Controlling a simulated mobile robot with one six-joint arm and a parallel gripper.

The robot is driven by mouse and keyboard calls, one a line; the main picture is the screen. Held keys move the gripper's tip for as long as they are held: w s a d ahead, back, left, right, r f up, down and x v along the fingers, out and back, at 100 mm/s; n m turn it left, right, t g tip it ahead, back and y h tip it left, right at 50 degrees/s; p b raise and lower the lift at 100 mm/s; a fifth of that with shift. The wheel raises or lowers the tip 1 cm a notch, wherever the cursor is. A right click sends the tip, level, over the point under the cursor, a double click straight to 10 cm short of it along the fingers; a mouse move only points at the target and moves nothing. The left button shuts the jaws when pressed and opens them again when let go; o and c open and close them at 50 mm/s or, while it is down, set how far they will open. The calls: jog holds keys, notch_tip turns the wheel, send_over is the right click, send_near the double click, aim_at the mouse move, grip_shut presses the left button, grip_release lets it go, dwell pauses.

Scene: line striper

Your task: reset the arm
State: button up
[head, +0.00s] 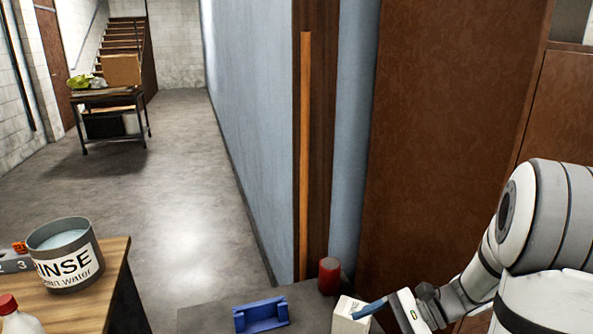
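My arm comes in from the right edge and reaches down and left to the dark grey surface at the bottom. My gripper (398,311) is at the bottom, just right of a white box (349,317). A thin blue piece (370,308) sticks out left from the gripper's end over the box's top. I cannot tell whether the gripper holds this piece or whether it touches the box. The fingers are too small and partly cut off to show if they are open or shut.
A blue holder (260,314) and a red cylinder (329,275) stand on the dark surface (205,318). An orange strip (305,155) runs up the post behind. At left, a RINSE bucket (66,258) and a red-capped bottle (12,316) stand on a wooden table (115,262).

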jog(key=s+r+n+t+h+p, duration=0.1)
jog(key=s+r+n+h+p, duration=0.2)
jog(key=r, duration=0.4)
jog(key=s+r+n+t+h+p, duration=0.1)
jog(key=s+r+n+h+p, duration=0.2)
jog(key=r+n+h+p, duration=0.2)
jog(key=s+r+n+h+p, duration=0.3)
jog(key=r+n+h+p, duration=0.1)
jog(key=r, duration=0.5)
jog(key=shift+a+r+n+t+p, duration=0.4)
jog(key=shift+n+p, duration=0.4)
jog(key=shift+n, duration=0.2)
jog(key=shift+w+d, duration=0.1)
jog(key=shift+c, duration=0.3)
